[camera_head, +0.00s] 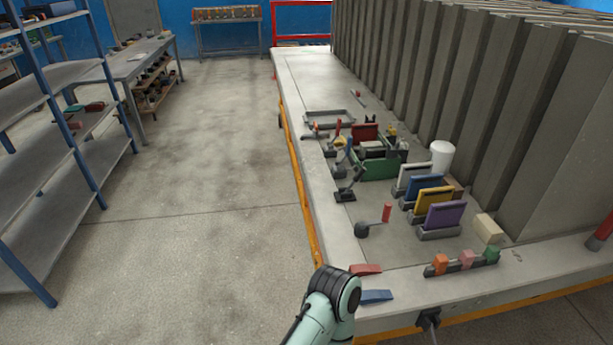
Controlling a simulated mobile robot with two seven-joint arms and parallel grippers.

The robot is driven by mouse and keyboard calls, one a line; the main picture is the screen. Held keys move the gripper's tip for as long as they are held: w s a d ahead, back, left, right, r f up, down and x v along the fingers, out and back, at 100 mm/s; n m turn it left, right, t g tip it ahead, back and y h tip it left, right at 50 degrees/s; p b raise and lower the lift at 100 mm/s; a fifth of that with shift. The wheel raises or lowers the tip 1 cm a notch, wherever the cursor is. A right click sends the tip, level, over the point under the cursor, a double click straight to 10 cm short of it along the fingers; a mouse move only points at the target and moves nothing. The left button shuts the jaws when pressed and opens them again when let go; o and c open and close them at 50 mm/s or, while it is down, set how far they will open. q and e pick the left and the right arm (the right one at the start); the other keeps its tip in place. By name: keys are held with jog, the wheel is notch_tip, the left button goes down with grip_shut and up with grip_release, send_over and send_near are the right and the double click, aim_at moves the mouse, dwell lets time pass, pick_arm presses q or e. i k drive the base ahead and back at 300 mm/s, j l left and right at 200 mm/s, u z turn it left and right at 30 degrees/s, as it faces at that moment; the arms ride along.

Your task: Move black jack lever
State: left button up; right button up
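A black lever on a small dark base (345,194) stands near the left edge of the grey bench, its arm tilted up to the right. I take it for the black jack lever. A mint-green arm of mine with a black joint (341,287) rises at the bottom centre, in front of the bench and well apart from the lever. I can make out no gripper fingers on it. Neither gripper can be made out.
A dark crank with a red handle (386,213) is in front of the lever. Coloured panels in holders (441,216), a green box (372,168) and a white cup (441,155) stand to the right. Red and blue wedges (376,296) lie at the front corner. Tall ribbed panels (455,85) bound the right.

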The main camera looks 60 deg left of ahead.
aim_at(363, 170)
jog(key=i+u, duration=0.2)
jog(key=u, duration=0.3)
jog(key=i+l+u, duration=0.15)
jog(key=u, duration=0.35)
jog(key=i+l+u, duration=0.1)
jog(key=l+u, duration=0.15)
jog(key=u, duration=0.25)
